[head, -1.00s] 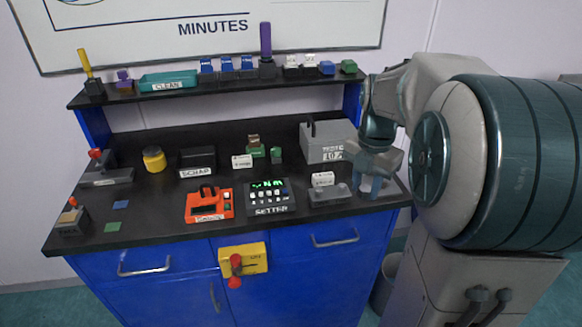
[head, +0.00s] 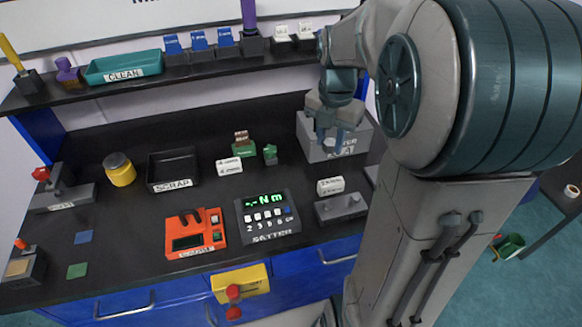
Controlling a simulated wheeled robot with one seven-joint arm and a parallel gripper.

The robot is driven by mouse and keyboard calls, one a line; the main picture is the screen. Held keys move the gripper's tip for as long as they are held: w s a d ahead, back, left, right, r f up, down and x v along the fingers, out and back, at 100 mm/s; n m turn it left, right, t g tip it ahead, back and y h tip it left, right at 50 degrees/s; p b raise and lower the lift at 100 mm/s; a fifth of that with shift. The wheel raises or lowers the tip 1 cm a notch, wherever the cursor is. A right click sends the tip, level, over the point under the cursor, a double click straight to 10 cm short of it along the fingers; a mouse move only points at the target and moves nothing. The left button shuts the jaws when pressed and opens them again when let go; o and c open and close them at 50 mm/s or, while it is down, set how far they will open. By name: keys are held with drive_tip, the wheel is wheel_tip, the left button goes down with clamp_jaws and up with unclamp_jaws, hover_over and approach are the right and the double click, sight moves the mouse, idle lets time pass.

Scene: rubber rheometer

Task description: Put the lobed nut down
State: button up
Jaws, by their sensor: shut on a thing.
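My gripper (head: 332,139) points down in front of the grey tester box (head: 358,139) at the back right of the bench. Its fingers are close together, shut on the lobed nut. The nut is too small and too hidden between the fingers to make out. The fingertips overlap the tester box in the picture, and I cannot tell whether they touch it or hover above or before it.
A grey block (head: 341,207) and a white label (head: 329,185) stand in front of the tester box. The SETTER keypad (head: 267,217), a small green piece (head: 270,155) and a black SCRAP tray (head: 172,170) lie further left. Black bench top (head: 300,183) is bare between them.

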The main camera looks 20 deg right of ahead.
drive_tip(key=p, duration=0.1)
hover_over(293, 182)
wheel_tip(293, 182, down, 5)
drive_tip(key=shift+f, duration=0.1)
drive_tip(key=shift+f+p, duration=0.5)
drive_tip(key=shift+f, duration=1.35)
drive_tip(key=shift+w+f, duration=0.1)
drive_tip(key=shift+f, duration=0.1)
drive_tip(key=o, duration=1)
drive_tip(key=shift+c, duration=0.2)
drive_tip(key=shift+r, duration=0.1)
